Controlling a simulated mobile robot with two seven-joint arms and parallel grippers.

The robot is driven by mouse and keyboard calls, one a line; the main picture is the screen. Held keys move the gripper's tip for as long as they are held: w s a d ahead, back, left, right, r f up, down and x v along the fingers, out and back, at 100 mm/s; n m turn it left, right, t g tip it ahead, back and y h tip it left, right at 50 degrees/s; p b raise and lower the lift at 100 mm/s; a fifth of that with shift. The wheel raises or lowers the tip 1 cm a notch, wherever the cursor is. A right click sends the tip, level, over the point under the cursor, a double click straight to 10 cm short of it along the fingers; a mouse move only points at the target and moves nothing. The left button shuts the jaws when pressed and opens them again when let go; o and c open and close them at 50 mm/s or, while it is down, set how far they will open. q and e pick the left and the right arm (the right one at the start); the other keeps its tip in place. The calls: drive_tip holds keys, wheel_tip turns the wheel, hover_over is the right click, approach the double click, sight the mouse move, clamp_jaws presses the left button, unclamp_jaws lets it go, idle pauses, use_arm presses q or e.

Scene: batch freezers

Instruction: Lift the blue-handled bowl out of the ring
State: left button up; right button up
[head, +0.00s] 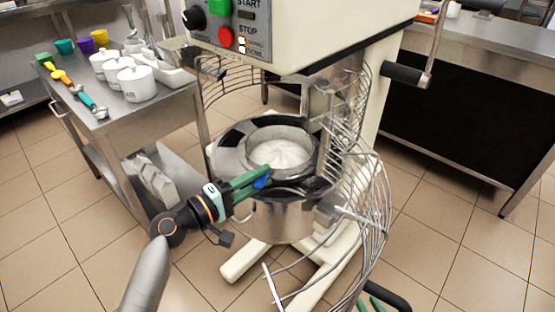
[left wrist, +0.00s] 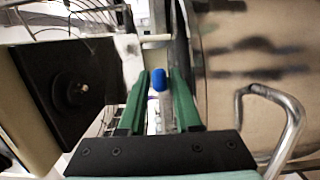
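The steel bowl (head: 275,222) sits upright in the mixer, with a pale inside. A dark, shiny ring-like band (head: 229,155) surrounds its opening; I cannot tell clearly where bowl and ring meet. The blue handle (head: 261,182) is at the bowl's front left; its blue end shows in the left wrist view (left wrist: 159,80). My left gripper (head: 258,178) has its green fingers on both sides of this handle, with small gaps visible in the wrist view.
A bent-wire guard (head: 368,220) stands right of the bowl. The mixer's control panel (head: 235,25) overhangs it. A steel table (head: 125,110) with white canisters and coloured scoops is at left, a counter (head: 480,65) at right. A metal loop (left wrist: 285,125) is near the left gripper.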

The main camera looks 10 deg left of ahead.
use_arm(q)
drive_tip(key=shift+x, duration=0.9)
drive_tip(key=shift+c, duration=0.2)
clamp_jaws()
idle(0.4)
drive_tip(key=shift+r, duration=0.15)
